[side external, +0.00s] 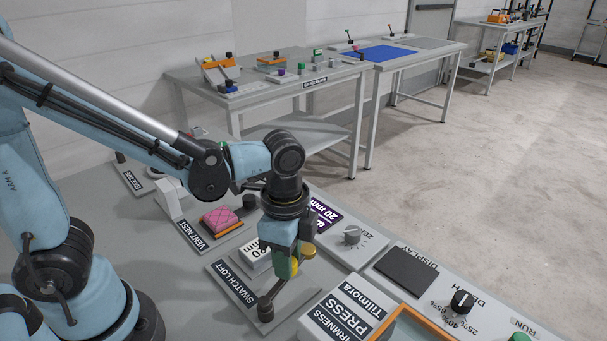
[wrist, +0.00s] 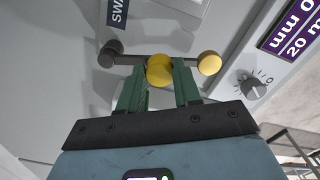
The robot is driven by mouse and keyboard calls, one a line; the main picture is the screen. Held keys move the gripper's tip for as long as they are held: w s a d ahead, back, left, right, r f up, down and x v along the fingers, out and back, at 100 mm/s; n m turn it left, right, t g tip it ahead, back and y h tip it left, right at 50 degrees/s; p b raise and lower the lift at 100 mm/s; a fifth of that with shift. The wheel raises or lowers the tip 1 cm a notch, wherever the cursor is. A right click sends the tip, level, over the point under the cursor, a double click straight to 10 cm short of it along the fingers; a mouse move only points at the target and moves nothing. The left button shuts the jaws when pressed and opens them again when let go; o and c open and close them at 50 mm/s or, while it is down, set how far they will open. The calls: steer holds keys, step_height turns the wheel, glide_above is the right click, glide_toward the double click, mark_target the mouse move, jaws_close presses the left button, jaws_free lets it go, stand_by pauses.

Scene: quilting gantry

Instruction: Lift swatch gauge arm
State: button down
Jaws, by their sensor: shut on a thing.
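The swatch gauge arm shows in the side external view as a dark bar (side external: 274,293) over the grey plate labelled SWATCH LOFT (side external: 225,268). In the wrist view it is a dark bar (wrist: 128,60) with a dark knob at its left end, a yellow ball near its middle and a yellow end (wrist: 209,63) at the right. My gripper (side external: 288,268) reaches down over it. In the wrist view the green fingers of my gripper (wrist: 160,72) are shut on the yellow ball (wrist: 160,71). I cannot tell whether the bar is raised; my gripper hides part of it.
A pink quilted swatch (side external: 221,220) sits in the VENT NEST at the left. A dial (side external: 351,235) and a dark display panel (side external: 406,271) lie to the right. The white PRESS block (side external: 340,315) and orange frame stand close in front. Benches (side external: 260,100) are behind.

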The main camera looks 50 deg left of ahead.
steer(key=shift+d+m, duration=0.25)
steer(key=shift+m, duration=0.25)
steer(key=shift+w+d, duration=0.1)
steer(key=c, duration=0.8)
jaws_free()
steer(key=shift+r, duration=6.05)
steer(key=a+f+n+t, duration=0.1)
steer(key=a+n+t, duration=0.1)
steer(key=a+n, duration=0.1)
steer(key=a+f+n+t, duration=0.2)
steer(key=a+n, duration=0.2)
steer(key=n, duration=0.2)
steer(key=a+f+n+t, duration=0.1)
steer(key=a+n+t, duration=0.2)
steer(key=a+n, duration=0.1)
steer(key=shift+w+f, duration=0.2)
steer(key=shift+w, duration=0.15)
